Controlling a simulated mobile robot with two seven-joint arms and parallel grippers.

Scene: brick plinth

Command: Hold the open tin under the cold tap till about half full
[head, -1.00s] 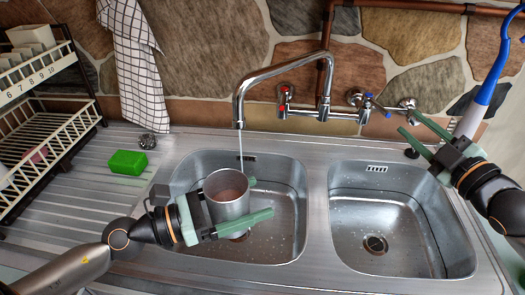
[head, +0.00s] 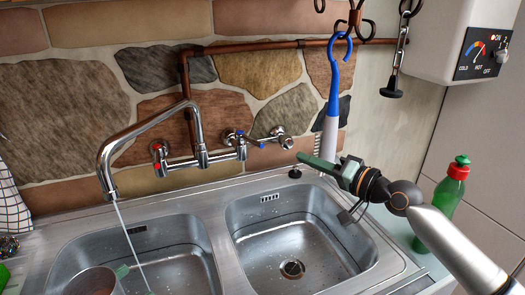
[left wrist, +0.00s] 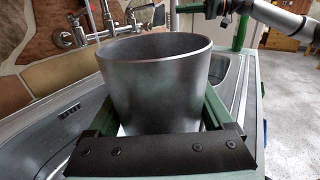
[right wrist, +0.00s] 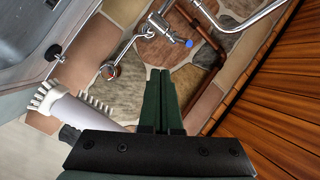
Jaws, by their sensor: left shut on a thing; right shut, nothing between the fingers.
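The open metal tin (head: 92,282) is at the bottom left of the head view, cut off by the frame edge. It fills the middle of the left wrist view (left wrist: 155,85), upright, its water level hidden. My left gripper (head: 136,281) is shut around it. The spout (head: 104,165) runs a thin stream of water (head: 130,240), which passes to the right of the tin in the head view. The blue-marked cold tap (head: 233,138) is on the wall pipe. My right gripper (head: 300,157) is shut and empty, right of the taps; its fingers also show in the right wrist view (right wrist: 165,75).
The right-hand basin (head: 290,235) is empty. A blue and white brush (head: 332,110) hangs from a hook behind my right gripper. A green bottle (head: 450,190) with a red cap stands right of the sink. A water heater (head: 450,40) is at upper right.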

